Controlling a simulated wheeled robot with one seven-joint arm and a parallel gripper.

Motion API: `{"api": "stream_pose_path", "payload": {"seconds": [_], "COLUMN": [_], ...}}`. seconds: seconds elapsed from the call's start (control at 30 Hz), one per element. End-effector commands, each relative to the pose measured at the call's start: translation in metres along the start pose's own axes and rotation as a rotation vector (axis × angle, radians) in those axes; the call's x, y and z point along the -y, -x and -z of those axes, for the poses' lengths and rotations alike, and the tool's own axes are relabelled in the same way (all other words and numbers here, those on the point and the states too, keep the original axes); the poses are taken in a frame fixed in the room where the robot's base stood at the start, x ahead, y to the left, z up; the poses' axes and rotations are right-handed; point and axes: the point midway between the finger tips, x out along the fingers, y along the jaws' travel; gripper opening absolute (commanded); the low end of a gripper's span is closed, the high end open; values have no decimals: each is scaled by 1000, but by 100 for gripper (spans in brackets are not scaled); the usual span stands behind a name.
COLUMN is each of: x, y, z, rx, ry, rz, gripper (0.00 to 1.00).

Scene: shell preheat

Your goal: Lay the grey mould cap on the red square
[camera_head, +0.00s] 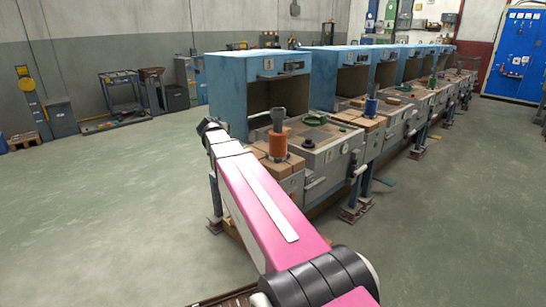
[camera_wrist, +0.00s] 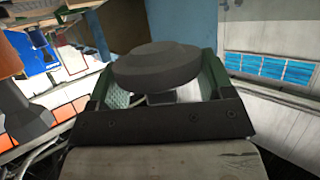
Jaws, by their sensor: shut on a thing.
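The grey mould cap (camera_wrist: 155,62) is a dark, round, thick disc with a short stem below it, seen in the wrist view. My gripper (camera_wrist: 162,82) is shut on it, with a green-edged finger on either side of the stem. The cap hides what lies straight beyond it. In the head view my arm reaches to the front bench, and its bent joint hides my gripper and the cap. I cannot make out the red square in either view.
A row of blue box furnaces (camera_head: 258,92) stands on grey benches. An orange cylinder with a dark grey top (camera_head: 278,140) stands on tan bricks (camera_head: 262,154) at the front bench. Open floor (camera_head: 110,215) lies to the left.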

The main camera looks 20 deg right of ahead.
Motion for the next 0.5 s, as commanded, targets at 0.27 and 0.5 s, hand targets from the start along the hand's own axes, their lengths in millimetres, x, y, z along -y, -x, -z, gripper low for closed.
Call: {"api": "stream_pose_path", "payload": {"seconds": [0.27,0.5], "x": [-27,-46], "y": [-29,-36], "z": [-5,2], "rx": [-2,-2], "ry": [-145,-250], "rz": [-357,-608], "gripper": [51,51]}}
